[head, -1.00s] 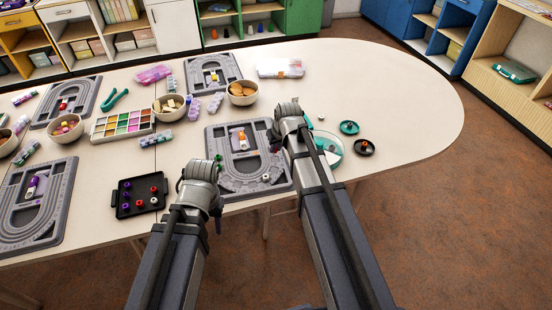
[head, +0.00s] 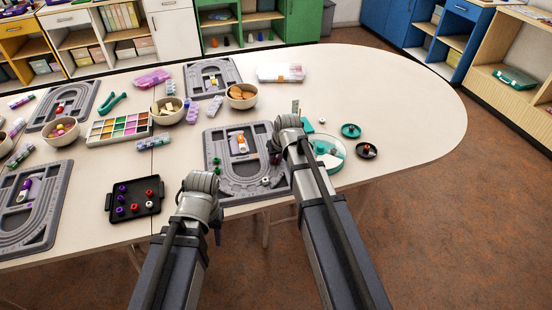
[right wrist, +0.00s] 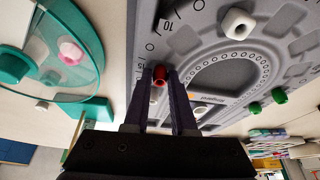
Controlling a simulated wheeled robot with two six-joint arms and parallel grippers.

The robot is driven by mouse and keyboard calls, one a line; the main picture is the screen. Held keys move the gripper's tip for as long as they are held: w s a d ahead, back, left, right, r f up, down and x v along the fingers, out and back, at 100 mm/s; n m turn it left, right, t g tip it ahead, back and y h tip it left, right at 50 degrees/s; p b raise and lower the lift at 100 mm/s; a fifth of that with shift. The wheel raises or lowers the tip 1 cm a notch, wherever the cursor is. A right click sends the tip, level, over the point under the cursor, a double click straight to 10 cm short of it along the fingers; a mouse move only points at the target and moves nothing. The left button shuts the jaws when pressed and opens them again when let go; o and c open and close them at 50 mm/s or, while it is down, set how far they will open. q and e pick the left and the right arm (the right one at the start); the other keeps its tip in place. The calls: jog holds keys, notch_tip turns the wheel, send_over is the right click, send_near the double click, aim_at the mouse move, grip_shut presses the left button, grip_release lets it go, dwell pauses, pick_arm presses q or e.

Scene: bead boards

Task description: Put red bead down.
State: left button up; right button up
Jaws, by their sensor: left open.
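The red bead (right wrist: 160,78) shows in the right wrist view between the fingertips of my right gripper (right wrist: 161,74), over the edge of a grey bead board (right wrist: 230,42). The fingers look closed on it; whether the bead also touches the board I cannot tell. In the head view my right gripper (head: 276,157) is at the right part of this board (head: 212,142), and its arm hides the bead. My left gripper (head: 217,234) is open, apart from the board, near the table's front edge.
A black tray (head: 111,204) with red and purple beads lies left of the board. White and green beads lie on the board. The table's right end is clear.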

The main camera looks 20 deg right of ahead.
jog(key=shift+o, duration=1.4)
jog(key=shift+r, duration=0.15)
jog(key=shift+s+r+p, duration=0.1)
jog(key=shift+r+p, duration=0.35)
jog(key=shift+p, duration=0.15)
jog(key=a+p+v, duration=0.1)
jog(key=p+v, duration=1)
jog(key=s+a+n+g+h, duration=0.1)
jog(key=s+a+g, duration=0.1)
jog(key=s+a, duration=0.4)
jog(key=s+a+f+n+g+h, duration=0.1)
jog(key=s+a+g, duration=0.1)
jog(key=s+a, duration=0.5)
jog(key=s, duration=0.6)
jog(key=shift+n+g+b, duration=0.3)
jog(key=shift+g, duration=0.1)
jog(key=shift+f, duration=0.15)
